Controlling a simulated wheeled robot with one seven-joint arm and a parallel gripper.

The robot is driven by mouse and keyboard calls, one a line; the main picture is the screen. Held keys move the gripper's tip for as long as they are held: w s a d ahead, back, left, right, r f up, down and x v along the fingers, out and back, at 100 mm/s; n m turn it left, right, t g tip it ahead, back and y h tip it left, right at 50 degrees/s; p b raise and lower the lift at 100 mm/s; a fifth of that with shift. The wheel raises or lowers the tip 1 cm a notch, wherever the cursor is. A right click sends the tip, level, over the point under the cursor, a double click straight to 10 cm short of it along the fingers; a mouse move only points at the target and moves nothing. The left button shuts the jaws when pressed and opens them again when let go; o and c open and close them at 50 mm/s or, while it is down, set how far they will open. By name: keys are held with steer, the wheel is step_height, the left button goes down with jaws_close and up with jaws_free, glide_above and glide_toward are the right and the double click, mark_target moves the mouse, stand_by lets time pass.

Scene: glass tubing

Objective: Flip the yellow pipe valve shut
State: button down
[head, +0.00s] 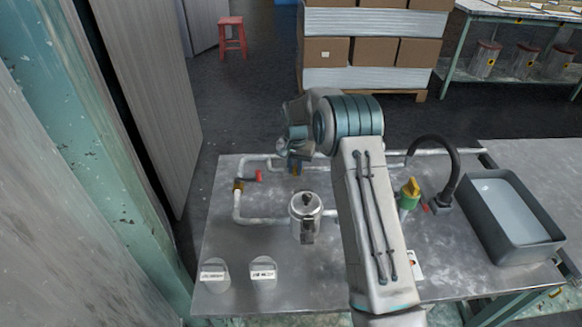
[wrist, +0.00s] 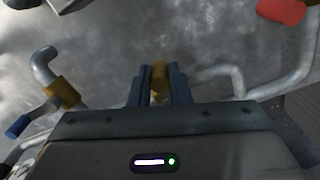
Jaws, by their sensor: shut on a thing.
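The yellow valve handle (wrist: 159,74) stands between the two dark fingers of my gripper (wrist: 158,86) in the wrist view. The fingers are shut on it from both sides. Its lower part and the pipe under it are mostly hidden by my gripper. In the head view my gripper (head: 294,165) is low over the pipe run at the back of the table, and only a small yellow-orange patch shows there. I cannot tell the handle's exact angle to its pipe.
A red-handled valve (head: 258,176) is left of my gripper, with a metal pot (head: 306,212) in front. A blue handle (wrist: 18,127) shows in the wrist view. A green fitting with a yellow top (head: 410,188), a black faucet (head: 447,160) and a grey basin (head: 480,222) stand right.

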steer(key=shift+d+n, duration=0.55)
steer(key=shift+n, duration=0.45)
steer(key=c, duration=1.3)
jaws_free()
steer(key=shift+d, duration=0.1)
steer(key=shift+c, duration=0.2)
steer(key=shift+r, duration=0.1)
step_height(320, 180, up, 14)
steer(key=shift+p, duration=0.4)
